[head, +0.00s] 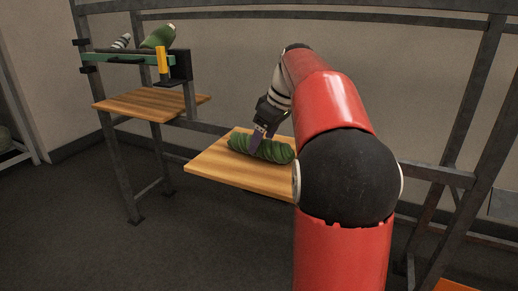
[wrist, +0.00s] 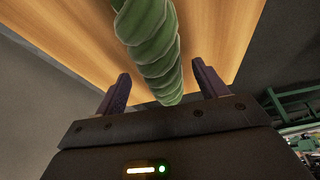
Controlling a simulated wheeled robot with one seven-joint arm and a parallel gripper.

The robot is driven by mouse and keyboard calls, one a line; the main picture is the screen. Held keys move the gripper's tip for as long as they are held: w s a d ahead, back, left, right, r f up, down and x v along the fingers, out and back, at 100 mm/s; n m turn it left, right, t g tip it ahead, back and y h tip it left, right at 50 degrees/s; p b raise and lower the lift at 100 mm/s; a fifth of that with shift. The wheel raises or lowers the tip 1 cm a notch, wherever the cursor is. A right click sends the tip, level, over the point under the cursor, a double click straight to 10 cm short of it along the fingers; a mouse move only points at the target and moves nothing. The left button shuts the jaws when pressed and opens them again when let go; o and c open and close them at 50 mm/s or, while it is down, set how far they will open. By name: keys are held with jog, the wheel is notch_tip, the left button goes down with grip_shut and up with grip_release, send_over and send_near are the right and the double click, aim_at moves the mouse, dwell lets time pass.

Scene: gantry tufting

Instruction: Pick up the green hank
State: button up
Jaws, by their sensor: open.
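The green hank (head: 278,152) is a twisted coil lying on a wooden shelf (head: 215,168) in the middle of the head view. It also shows in the wrist view (wrist: 152,50), where it runs down from the top edge toward the gap between the fingers. My gripper (head: 257,140) is at the hank's left part in the head view. In the wrist view my gripper (wrist: 164,84) is open, with one purple finger on each side of the hank's near end. Neither finger visibly touches it. My arm hides the right part of the shelf.
A second wooden shelf (head: 150,103) stands at the upper left. Above it is a green rail (head: 115,59) with a yellow-handled part (head: 162,62), another green roll (head: 158,36) and a striped roll (head: 121,41). Grey frame posts (head: 120,170) stand left of the open floor.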

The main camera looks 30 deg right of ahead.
jog(key=shift+x, duration=0.8)
jog(key=shift+a, duration=0.1)
jog(key=c, duration=1.1)
jog(key=shift+r, duration=0.15)
